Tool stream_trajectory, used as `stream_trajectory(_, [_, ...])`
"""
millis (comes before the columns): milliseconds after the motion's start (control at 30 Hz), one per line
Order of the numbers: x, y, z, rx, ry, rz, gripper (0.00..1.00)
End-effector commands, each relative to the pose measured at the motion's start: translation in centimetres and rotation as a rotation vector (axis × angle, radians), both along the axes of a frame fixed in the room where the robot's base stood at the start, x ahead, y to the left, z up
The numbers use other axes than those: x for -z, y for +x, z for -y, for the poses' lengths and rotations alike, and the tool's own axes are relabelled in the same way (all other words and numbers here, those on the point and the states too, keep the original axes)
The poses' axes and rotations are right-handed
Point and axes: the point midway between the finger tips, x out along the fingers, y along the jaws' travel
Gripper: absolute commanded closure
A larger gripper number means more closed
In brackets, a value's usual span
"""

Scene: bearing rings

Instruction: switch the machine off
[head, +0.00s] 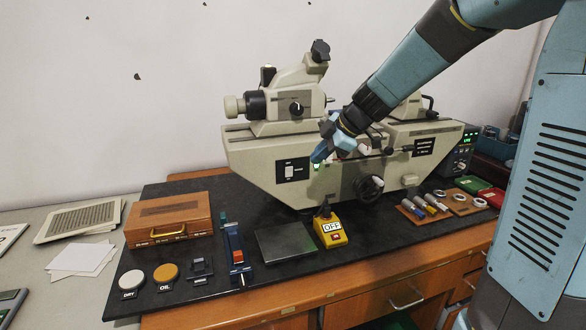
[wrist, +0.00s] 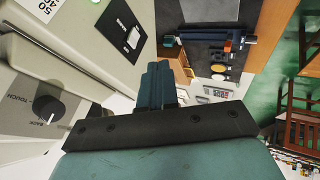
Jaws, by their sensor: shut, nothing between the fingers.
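The beige machine (head: 250,150) stands on a black mat on the bench. Its black switch plate (head: 292,169) with a white rocker (head: 289,171) is on the front face, left of centre; the white rocker also shows in the wrist view (wrist: 133,38). A green light (head: 316,167) glows to the right of the plate. My gripper (head: 318,157) is shut and empty in front of the machine, right of the switch plate and apart from it. In the wrist view the closed fingers (wrist: 159,68) point towards the area beside the plate. Which way the rocker is tipped is too small to tell.
A yellow box (head: 330,240) labelled OFF stands on the mat below my gripper, beside a grey metal plate (head: 286,242). A wooden case (head: 168,222) and a blue-and-red fixture (head: 237,256) are to the left. Several rings and cylinders lie at the right. Space before the switch plate is clear.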

Motion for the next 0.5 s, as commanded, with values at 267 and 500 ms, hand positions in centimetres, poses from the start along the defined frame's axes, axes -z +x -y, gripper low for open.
stream_trajectory(267, [0.8, 0.4, -0.1, 0.006, -0.001, -0.003, 1.00])
stream_trajectory(500, [3.7, 1.7, -2.0, 0.006, -0.001, -0.005, 1.00])
